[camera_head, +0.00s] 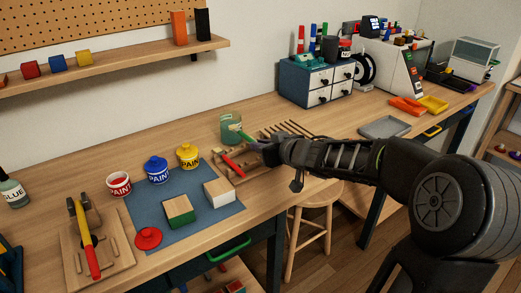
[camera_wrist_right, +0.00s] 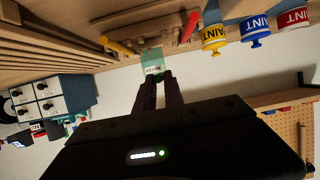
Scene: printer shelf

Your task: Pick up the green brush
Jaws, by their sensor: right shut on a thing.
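The green brush (camera_head: 243,134) shows as a thin light-green piece running from the jar to my right fingertips. My right gripper (camera_head: 261,145) is shut on it; the fingers hide part of it. A greenish glass jar (camera_head: 231,124) stands just left of the gripper, at the back of the workbench. In the right wrist view, the fingers (camera_wrist_right: 158,88) point at the labelled teal jar (camera_wrist_right: 152,62), and the brush is hard to make out between them. I cannot tell whether the brush tip is inside the jar or in front of it. My left gripper is not in view.
A wooden rack (camera_head: 236,167) with a red-handled tool lies just below the gripper. Yellow (camera_head: 188,157), blue (camera_head: 157,171) and red (camera_head: 118,184) paint pots stand left. Two blocks sit on a blue mat (camera_head: 200,229). A drawer cabinet (camera_head: 316,83) stands behind right.

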